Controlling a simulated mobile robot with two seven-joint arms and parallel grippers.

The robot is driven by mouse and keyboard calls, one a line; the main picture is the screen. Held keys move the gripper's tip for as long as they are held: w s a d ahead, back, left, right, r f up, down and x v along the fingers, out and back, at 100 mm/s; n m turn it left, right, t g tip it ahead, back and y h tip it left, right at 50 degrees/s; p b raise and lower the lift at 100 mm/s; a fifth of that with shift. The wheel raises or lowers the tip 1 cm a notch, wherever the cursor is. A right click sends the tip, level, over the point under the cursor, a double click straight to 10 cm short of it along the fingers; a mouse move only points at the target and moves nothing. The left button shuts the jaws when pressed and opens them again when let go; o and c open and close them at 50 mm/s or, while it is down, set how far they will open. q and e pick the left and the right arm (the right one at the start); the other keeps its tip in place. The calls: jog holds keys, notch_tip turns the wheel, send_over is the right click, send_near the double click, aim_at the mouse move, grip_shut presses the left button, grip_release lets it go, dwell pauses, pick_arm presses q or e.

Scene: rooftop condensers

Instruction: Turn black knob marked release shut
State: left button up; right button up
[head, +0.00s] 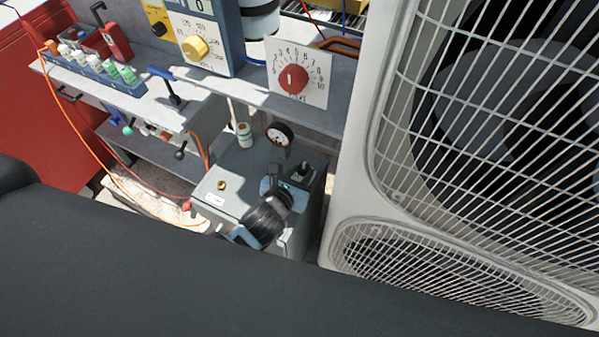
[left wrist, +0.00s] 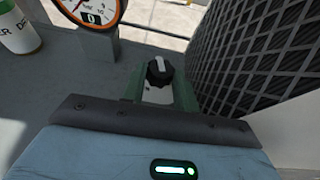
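The black knob (left wrist: 159,70) has a white pointer bar on top and sits on a light plate, shown in the left wrist view. My left gripper (left wrist: 160,88) is open, with its two greenish fingers on either side of the knob in the picture. I cannot tell whether they touch it or how deep they reach. In the head view my left gripper (head: 296,180) is over the right part of the grey box (head: 232,180); it and my arm hide much of that area, and no "release" marking is readable. My right gripper is not in view.
A gauge (head: 279,135) and a small white-green container (head: 244,135) stand behind on the grey box. A large condenser (head: 355,130) with fan grilles rises close on the right. A shelf with a red dial (head: 293,79) and bottles (head: 110,69) lies behind and left.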

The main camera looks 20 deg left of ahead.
pick_arm(q)
jog(key=shift+c, duration=0.7)
jog(key=shift+w+a+r+m+g+h+p, duration=0.1)
jog(key=shift+r+m+g+h+p, duration=0.05)
jog(key=shift+m+h+p, duration=0.45)
jog(key=shift+w+a+r+m+g+h+p, duration=0.15)
jog(key=shift+m+h+p, duration=0.25)
jog(key=shift+p, duration=0.25)
jog(key=shift+s+d+f+m+h, duration=0.1)
jog(key=shift+m+h, duration=0.3)
jog(key=shift+h, duration=0.1)
jog(key=shift+f+g+p, duration=0.15)
jog(key=shift+g+p, duration=0.15)
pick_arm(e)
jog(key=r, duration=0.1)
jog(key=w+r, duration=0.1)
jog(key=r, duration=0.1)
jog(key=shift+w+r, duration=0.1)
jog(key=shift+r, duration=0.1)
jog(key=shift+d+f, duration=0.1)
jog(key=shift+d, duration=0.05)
pick_arm(q)
jog(key=o, duration=0.9)
jog(key=shift+o, duration=0.4)
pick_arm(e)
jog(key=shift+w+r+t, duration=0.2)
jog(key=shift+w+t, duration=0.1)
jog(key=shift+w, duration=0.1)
